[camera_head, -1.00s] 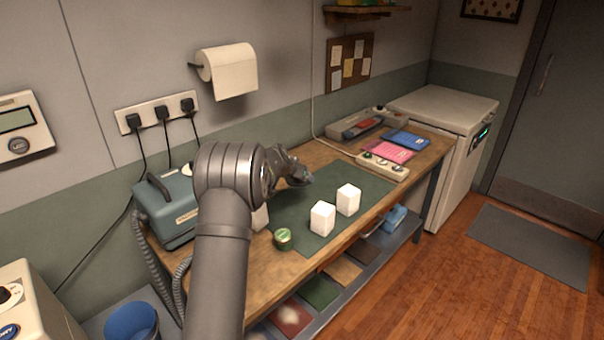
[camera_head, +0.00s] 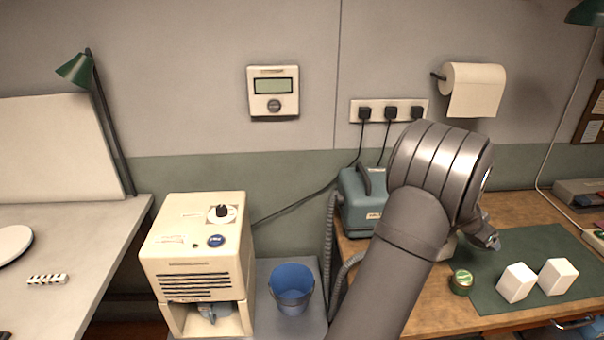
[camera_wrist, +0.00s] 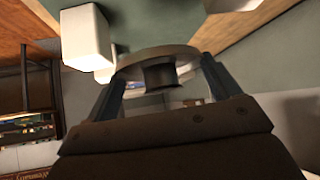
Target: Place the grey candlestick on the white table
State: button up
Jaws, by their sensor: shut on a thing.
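My gripper (camera_wrist: 163,88) is shut on the grey candlestick (camera_wrist: 158,58), whose round, flat part and dark, short stem show between the two fingers in the wrist view. In the head view my gripper (camera_head: 487,236) is over the wooden workbench, partly behind my arm, and the candlestick cannot be made out clearly there. The white table (camera_head: 85,260) is at the far left of the head view, well away from my gripper.
Two white blocks (camera_head: 517,283) and a green tin (camera_head: 461,282) are on the workbench (camera_head: 430,297). A beige machine (camera_head: 200,245) and a blue bucket (camera_head: 291,287) stand between bench and table. The table bears a striped bar (camera_head: 47,280), a white disc (camera_head: 12,243) and a green lamp (camera_head: 92,100); its middle is clear.

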notch_tip(320, 180, up, 15)
jog(key=w+a+n+t+y, duration=0.2)
jog(key=w+a+n+t, duration=0.3)
jog(key=w+a, duration=1.7)
jog(key=w+a+n+y, duration=0.2)
jog(key=w+a+n, duration=0.1)
jog(key=a, duration=1.2)
jog(key=n+y, duration=0.8)
jog(key=n, duration=0.3)
send_over(95, 247)
jog(key=s+d, duration=0.2)
jog(key=s, duration=0.1)
notch_tip(95, 247, down, 17)
jog(key=shift+w+f, duration=0.15)
jog(key=shift+f, duration=0.05)
jog(key=shift+a+f, duration=0.15)
jog(key=shift+a, duration=0.05)
jog(key=shift+a+f, duration=0.1)
jog(key=shift+f, duration=1.95)
